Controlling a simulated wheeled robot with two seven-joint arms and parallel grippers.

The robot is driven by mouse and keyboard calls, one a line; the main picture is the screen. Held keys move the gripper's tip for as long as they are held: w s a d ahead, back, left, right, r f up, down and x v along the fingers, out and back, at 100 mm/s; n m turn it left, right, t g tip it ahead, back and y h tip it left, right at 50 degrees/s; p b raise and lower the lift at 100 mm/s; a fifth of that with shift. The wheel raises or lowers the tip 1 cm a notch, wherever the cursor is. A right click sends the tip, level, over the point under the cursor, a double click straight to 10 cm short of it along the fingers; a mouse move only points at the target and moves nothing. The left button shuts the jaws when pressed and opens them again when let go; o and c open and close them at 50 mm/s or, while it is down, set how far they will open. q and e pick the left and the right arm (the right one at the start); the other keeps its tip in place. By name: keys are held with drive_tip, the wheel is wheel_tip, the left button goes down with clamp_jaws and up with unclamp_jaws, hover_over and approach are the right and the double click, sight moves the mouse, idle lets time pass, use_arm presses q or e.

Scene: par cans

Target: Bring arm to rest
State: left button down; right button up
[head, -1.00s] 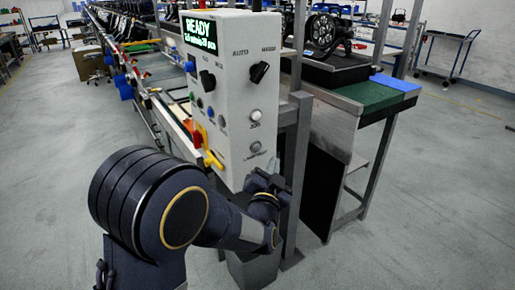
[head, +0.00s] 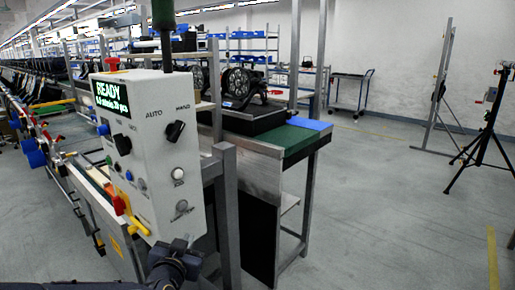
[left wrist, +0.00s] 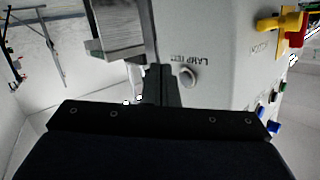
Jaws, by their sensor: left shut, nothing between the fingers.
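My left gripper (head: 180,246) is shut and empty at the bottom of the head view, in front of the lower edge of the white control box (head: 158,150). In the left wrist view its closed fingers (left wrist: 160,73) show close to the lamp test button (left wrist: 188,76). I cannot tell whether they touch the box. The lamp test button also shows in the head view (head: 182,209), just above the gripper. The box display (head: 112,96) reads READY. My right gripper is not in view.
The box carries a black selector knob (head: 175,131) and a red-and-yellow switch (head: 136,220). A metal frame post (head: 230,215) stands just right of it. A bench with a green top (head: 290,140) holds a black par can (head: 238,82). The floor on the right is clear up to a tripod (head: 487,125).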

use_arm(q)
drive_tip(key=s+f+n+g+h, duration=0.1)
drive_tip(key=s+f+g, duration=0.15)
drive_tip(key=s, duration=0.75)
drive_tip(key=s+a+f+n+g+h, duration=0.15)
drive_tip(key=s+g, duration=0.25)
drive_tip(key=s, duration=0.6)
drive_tip(key=s+f+n+g+h, duration=0.1)
drive_tip(key=s+n+g, duration=0.15)
drive_tip(key=s, duration=0.85)
wheel_tip(320, 180, up, 13)
drive_tip(key=p, duration=1.2)
drive_tip(key=shift+w+d+m+g, duration=0.15)
drive_tip(key=shift+w+m+g, duration=0.2)
drive_tip(key=shift+m+g, duration=0.05)
drive_tip(key=shift+f, duration=0.15)
